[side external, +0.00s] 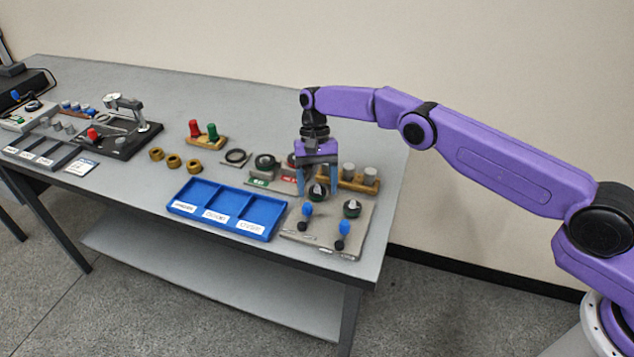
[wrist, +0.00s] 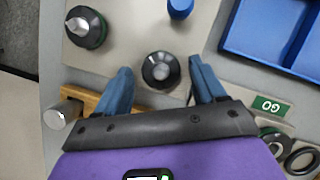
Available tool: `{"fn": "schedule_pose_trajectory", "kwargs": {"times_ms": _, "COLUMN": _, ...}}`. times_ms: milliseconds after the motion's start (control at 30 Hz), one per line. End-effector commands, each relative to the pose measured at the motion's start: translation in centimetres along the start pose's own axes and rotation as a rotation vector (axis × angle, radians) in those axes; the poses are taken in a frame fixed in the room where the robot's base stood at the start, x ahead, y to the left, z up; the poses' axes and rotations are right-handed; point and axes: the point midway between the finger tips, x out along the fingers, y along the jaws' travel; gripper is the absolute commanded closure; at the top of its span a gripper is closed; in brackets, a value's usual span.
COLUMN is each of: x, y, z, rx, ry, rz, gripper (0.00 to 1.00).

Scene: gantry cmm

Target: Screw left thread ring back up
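A grey fixture plate (side external: 325,232) carries two dark round thread rings. The left thread ring (side external: 319,194) is on the far left part of the plate, partly hidden by my gripper (side external: 317,187). The wrist view shows this ring (wrist: 161,70) as a dark disc with a grey centre, between and just beyond the fingertips of my gripper (wrist: 163,76). The blue fingers are open, one on each side, with visible gaps to the ring. The other ring (side external: 351,208) stands to the right, on a pointed metal part in the wrist view (wrist: 86,27). I cannot tell the exact finger height.
Blue and black knobs (side external: 343,228) stand at the plate's front. A blue three-part tray (side external: 226,222) lies just left. Behind are a wooden block with grey cylinders (side external: 352,180) and a green-labelled GO gauge holder (side external: 259,182). The table's right edge is close.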

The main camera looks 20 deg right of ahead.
Motion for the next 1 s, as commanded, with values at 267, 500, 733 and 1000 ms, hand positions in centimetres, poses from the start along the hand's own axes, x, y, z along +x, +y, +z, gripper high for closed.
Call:
{"fn": "schedule_pose_trajectory", "kwargs": {"times_ms": 267, "x": -0.6, "y": -0.1, "z": 0.2, "rx": -0.001, "ry": 0.002, "rz": -0.003, "gripper": 0.3}}
{"fn": "schedule_pose_trajectory", "kwargs": {"times_ms": 500, "x": -3.1, "y": 0.1, "z": 1.4, "rx": 0.0, "ry": 0.0, "rz": 0.0, "gripper": 0.3}}
{"fn": "schedule_pose_trajectory", "kwargs": {"times_ms": 733, "x": -3.9, "y": 0.7, "z": 2.3, "rx": 0.001, "ry": -0.001, "rz": -0.001, "gripper": 0.3}}
{"fn": "schedule_pose_trajectory", "kwargs": {"times_ms": 1000, "x": -4.9, "y": 1.6, "z": 3.9, "rx": -0.001, "ry": 0.0, "rz": -0.001, "gripper": 0.3}}
